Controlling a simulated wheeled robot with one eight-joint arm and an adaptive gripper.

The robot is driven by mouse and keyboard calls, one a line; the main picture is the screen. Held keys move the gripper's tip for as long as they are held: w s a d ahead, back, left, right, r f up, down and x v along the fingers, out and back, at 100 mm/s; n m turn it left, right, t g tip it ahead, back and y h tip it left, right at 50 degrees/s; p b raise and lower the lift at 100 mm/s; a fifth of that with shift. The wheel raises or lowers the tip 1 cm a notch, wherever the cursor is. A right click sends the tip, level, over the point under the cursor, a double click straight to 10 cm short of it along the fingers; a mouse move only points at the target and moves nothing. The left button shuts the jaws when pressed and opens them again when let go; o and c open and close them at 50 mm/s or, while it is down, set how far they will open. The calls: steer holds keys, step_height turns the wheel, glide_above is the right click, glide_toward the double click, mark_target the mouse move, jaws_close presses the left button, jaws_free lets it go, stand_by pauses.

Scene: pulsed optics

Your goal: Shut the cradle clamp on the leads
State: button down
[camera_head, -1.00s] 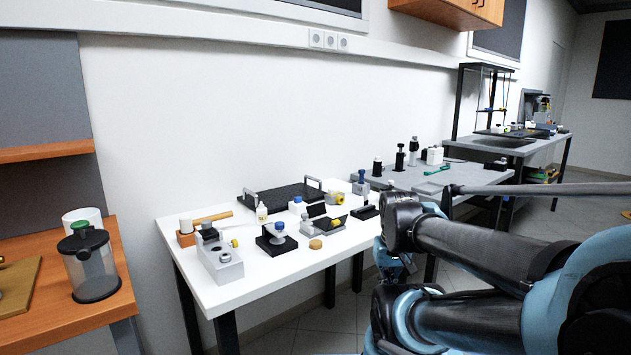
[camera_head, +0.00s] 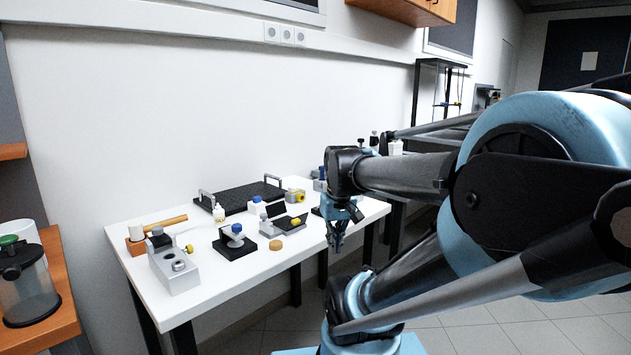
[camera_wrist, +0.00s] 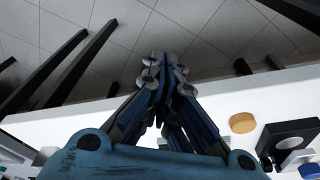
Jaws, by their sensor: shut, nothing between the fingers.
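I cannot make out any leads. My gripper (camera_head: 338,248) points down by the table's front right edge, right of the fixture and apart from it. In the wrist view my gripper (camera_wrist: 168,65) has its fingers together with nothing between them.
The white table (camera_head: 215,290) also holds a cork disc (camera_head: 276,244), a black block with a blue-capped post (camera_head: 235,232), a grey block with holes (camera_head: 176,272) and a black tray (camera_head: 240,197). A jar (camera_head: 25,285) stands on a wooden counter at left. Floor is clear in front.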

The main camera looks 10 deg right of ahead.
steer(key=w+r+n, duration=0.2)
steer(key=w+r, duration=0.4)
steer(key=w, duration=0.3)
steer(key=w+r+n, duration=0.1)
steer(key=w+r, duration=0.5)
steer(key=w, duration=0.4)
steer(key=w+r+n, duration=0.1)
steer(key=w+r, duration=0.1)
steer(key=w, duration=0.8)
steer(key=w+r+n, duration=0.2)
steer(key=w, duration=0.8)
steer(key=shift+g+y, duration=0.4)
steer(key=f, duration=0.3)
steer(key=w+f, duration=0.1)
steer(key=f, duration=0.2)
steer(key=a+f, duration=0.1)
steer(key=f, duration=0.2)
steer(key=shift+w+a+f, duration=0.1)
steer(key=shift+w+f, duration=0.1)
steer(key=shift+f, duration=0.2)
steer(key=shift+s+d+r, duration=0.2)
steer(key=shift+s+d, duration=0.3)
steer(key=shift+s, duration=0.2)
steer(key=shift+s+d+r, duration=0.2)
steer(key=shift+s+d, duration=0.25)
steer(key=shift+s, duration=0.25)
steer(key=shift+a, duration=0.1)
steer(key=shift+s+r, duration=0.1)
